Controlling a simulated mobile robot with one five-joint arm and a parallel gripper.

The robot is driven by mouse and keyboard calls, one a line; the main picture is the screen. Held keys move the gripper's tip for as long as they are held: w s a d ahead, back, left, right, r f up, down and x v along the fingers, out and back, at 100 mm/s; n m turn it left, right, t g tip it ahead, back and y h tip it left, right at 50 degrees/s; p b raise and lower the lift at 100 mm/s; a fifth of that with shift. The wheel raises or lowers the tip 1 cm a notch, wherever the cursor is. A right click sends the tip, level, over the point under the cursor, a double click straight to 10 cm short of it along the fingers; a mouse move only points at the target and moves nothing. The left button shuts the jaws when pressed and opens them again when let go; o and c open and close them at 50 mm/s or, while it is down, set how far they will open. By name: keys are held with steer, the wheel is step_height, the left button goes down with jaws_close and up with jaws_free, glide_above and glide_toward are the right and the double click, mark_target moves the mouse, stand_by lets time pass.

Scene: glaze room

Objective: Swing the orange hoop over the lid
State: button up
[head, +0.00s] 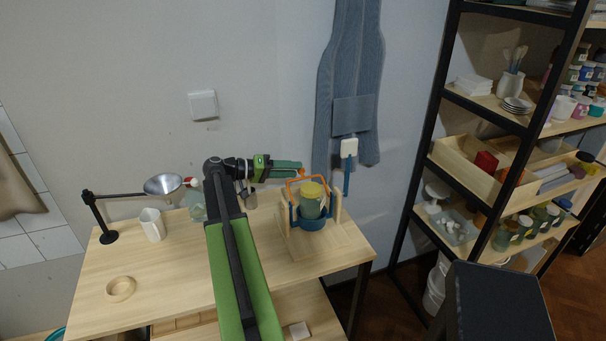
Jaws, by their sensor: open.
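A jar (311,207) with a yellow lid (313,188) sits in a blue holder (313,223) on a small wooden stand. The orange hoop (289,184) rises from the holder's sides, and its top bar shows just above the lid's far edge. I cannot tell its exact tilt. My gripper (299,167) is open, pointing right, just above and behind the hoop's top bar. A small orange part shows by the fingertips; whether they touch it is too small to tell.
The wooden stand (319,249) is at the table's right end. An apron (350,80) hangs behind. The table's front left is mostly clear.

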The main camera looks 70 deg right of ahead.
steer(key=b+x, duration=0.1)
steer(key=x, duration=0.5)
steer(key=shift+d, duration=0.25)
steer(key=shift+s+f, duration=0.1)
steer(key=shift+f, duration=0.05)
jaws_close()
stand_by(1.0)
